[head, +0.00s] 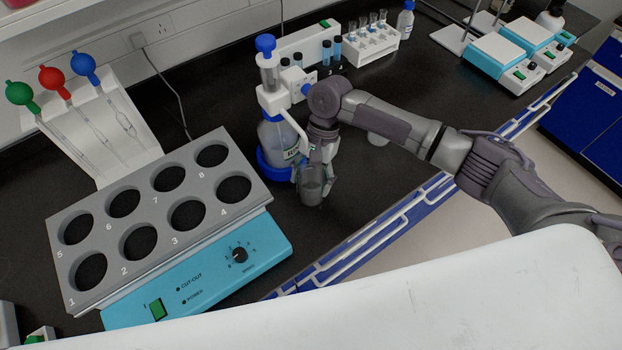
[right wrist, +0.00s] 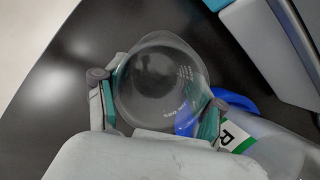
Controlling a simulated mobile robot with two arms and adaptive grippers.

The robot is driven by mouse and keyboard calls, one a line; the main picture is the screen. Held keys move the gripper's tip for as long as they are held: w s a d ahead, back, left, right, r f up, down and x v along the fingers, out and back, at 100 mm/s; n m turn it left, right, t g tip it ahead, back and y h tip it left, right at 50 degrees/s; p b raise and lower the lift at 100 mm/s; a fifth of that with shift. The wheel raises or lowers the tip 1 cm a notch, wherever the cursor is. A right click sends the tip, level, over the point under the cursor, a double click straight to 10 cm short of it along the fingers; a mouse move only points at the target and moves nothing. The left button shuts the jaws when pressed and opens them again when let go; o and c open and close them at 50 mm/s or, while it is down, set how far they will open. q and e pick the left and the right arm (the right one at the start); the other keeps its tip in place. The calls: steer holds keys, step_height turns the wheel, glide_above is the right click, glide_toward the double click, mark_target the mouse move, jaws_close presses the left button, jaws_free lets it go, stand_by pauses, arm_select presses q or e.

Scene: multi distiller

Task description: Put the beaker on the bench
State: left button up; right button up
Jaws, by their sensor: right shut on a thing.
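The beaker (right wrist: 160,85) is clear glass with white markings. In the right wrist view it sits between the two fingers of my right gripper (right wrist: 155,112), which is shut on it. In the head view the beaker (head: 311,186) hangs below my right gripper (head: 315,172), in front of the bottle with the blue base. The black bench (head: 335,225) lies beneath it. I cannot tell whether the beaker's bottom touches the bench. My left gripper does not show.
A multi-hole heater (head: 180,255) stands left of the beaker. A dispenser bottle (head: 275,140) with a blue base is right behind it. A pipette stand (head: 100,130) is at the back left. A glass vessel (head: 378,138) stands behind my arm. Bare bench lies in front, up to the blue edge.

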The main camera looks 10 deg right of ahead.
steer(key=shift+w+a+f, duration=0.15)
steer(key=shift+a, duration=0.1)
steer(key=o, duration=1.2)
steer(key=shift+a, duration=0.1)
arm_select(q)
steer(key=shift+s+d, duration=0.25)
arm_select(e)
steer(key=shift+d, duration=0.2)
steer(key=shift+r, duration=0.3)
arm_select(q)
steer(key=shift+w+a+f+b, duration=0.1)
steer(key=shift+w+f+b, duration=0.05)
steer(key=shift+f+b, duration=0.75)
arm_select(e)
steer(key=v, duration=1.1)
steer(key=shift+w+r, duration=0.1)
steer(key=shift+r, duration=0.2)
